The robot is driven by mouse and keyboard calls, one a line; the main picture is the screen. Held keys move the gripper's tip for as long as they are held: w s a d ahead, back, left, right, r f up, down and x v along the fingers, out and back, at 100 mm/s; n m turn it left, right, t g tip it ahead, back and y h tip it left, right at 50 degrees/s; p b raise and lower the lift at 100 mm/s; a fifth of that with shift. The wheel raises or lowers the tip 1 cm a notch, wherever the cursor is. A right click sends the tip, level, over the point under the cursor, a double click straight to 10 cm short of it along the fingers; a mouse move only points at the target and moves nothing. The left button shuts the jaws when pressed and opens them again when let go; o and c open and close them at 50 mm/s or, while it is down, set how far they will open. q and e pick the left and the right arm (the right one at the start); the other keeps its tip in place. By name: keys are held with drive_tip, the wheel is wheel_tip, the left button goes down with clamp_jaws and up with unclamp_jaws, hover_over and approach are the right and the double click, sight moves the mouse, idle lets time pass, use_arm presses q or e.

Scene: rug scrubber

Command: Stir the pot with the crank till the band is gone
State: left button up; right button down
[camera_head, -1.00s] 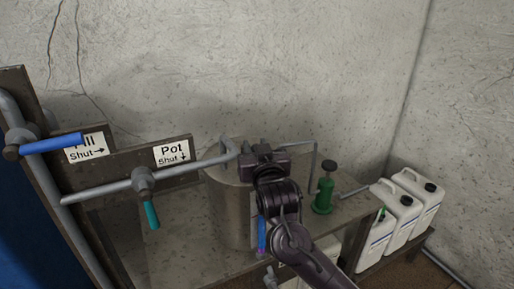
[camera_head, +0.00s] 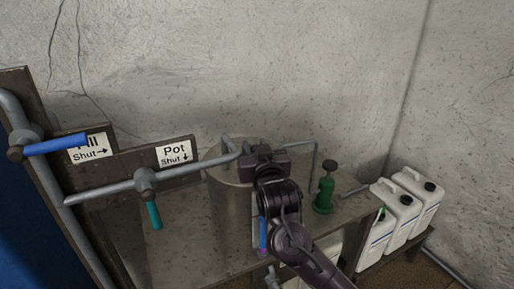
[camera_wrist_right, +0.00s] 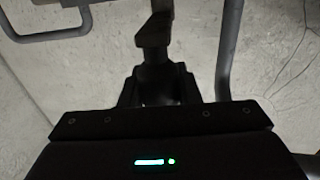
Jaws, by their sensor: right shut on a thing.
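The grey metal pot (camera_head: 231,205) stands on the bench in the middle of the head view. My right gripper (camera_head: 262,155) is over the top of the pot, and my arm hides part of its front and opening. In the right wrist view the right gripper (camera_wrist_right: 154,45) is shut on a dark upright piece at the top, which I take to be the crank's grip. The crank's other parts are hidden in the head view. On the pot's front, a sight strip (camera_head: 263,234) shows blue with a little purple low down, partly covered by my arm. My left gripper is not in view.
A pipe with a teal-handled valve (camera_head: 153,215) runs to the pot from the left, under a "Pot Shut" sign (camera_head: 174,154). A blue-handled valve (camera_head: 55,145) is farther left. A green pump (camera_head: 324,192) and white jugs (camera_head: 391,222) stand right of the pot.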

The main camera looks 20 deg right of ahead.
drive_tip(key=shift+a+r, duration=0.15)
drive_tip(key=c, duration=1.4)
unclamp_jaws()
drive_tip(key=shift+c, duration=0.2)
drive_tip(key=o, duration=0.4)
drive_tip(key=shift+w+a, duration=0.15)
drive_tip(key=shift+c, duration=0.2)
drive_tip(key=shift+s+f, duration=0.2)
drive_tip(key=shift+s, duration=0.2)
drive_tip(key=s, duration=0.2)
drive_tip(key=s+b, duration=0.1)
drive_tip(key=s, duration=0.1)
drive_tip(key=s+b, duration=0.1)
drive_tip(key=s, duration=0.1)
drive_tip(key=shift+s+a, duration=0.1)
drive_tip(key=shift+a, duration=0.2)
drive_tip(key=shift+s+r+b, duration=0.1)
drive_tip(key=shift+s+b, duration=0.2)
drive_tip(key=shift+s, duration=0.1)
